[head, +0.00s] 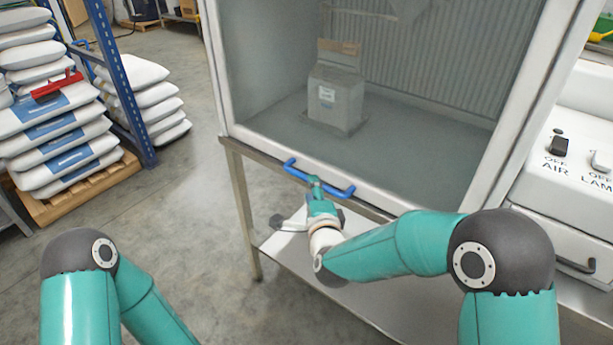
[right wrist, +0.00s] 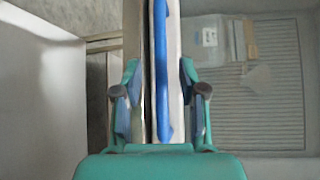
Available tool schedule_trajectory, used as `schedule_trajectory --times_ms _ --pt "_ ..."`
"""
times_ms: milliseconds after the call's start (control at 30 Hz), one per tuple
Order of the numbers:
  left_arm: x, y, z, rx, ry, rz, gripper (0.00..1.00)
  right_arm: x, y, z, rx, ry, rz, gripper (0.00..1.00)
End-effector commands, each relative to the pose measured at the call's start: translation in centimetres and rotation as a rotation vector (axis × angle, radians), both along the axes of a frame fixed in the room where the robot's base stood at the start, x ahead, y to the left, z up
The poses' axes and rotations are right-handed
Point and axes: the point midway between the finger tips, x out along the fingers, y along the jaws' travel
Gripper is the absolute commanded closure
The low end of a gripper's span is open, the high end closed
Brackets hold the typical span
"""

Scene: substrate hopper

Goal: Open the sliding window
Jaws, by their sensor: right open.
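The sliding window (head: 380,90) is a large clear pane in a pale frame on the front of a cabinet, and its lower edge sits down at the sill. A blue bar handle (head: 303,173) runs along the bottom rail. My right gripper (head: 315,184) is at the middle of this handle. In the right wrist view the blue handle (right wrist: 162,40) passes between the two spread fingers of the right gripper (right wrist: 160,82), with gaps on both sides. My left arm shows at the lower left, but its gripper is out of view.
A grey box (head: 336,100) stands inside the cabinet behind the pane. A white control panel (head: 575,160) with switches is at the right. A blue rack (head: 125,80) and stacked white sacks (head: 55,140) stand at the left. The floor between is clear.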

Motion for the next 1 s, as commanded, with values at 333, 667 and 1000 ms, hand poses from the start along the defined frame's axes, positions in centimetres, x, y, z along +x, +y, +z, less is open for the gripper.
schedule_trajectory --times_ms 333,667,1000 --pt "0.0 0.0 1.0 0.0 0.0 0.0 0.6 4.5 0.7 -0.6 -0.001 0.001 0.0 0.59" --pt "0.0 0.0 1.1 0.0 0.0 0.0 0.6 5.0 0.9 -0.8 -0.001 0.001 0.001 0.59" --pt "0.0 0.0 1.1 0.0 0.0 0.0 0.6 5.0 0.9 -0.8 -0.001 0.002 0.001 1.0"
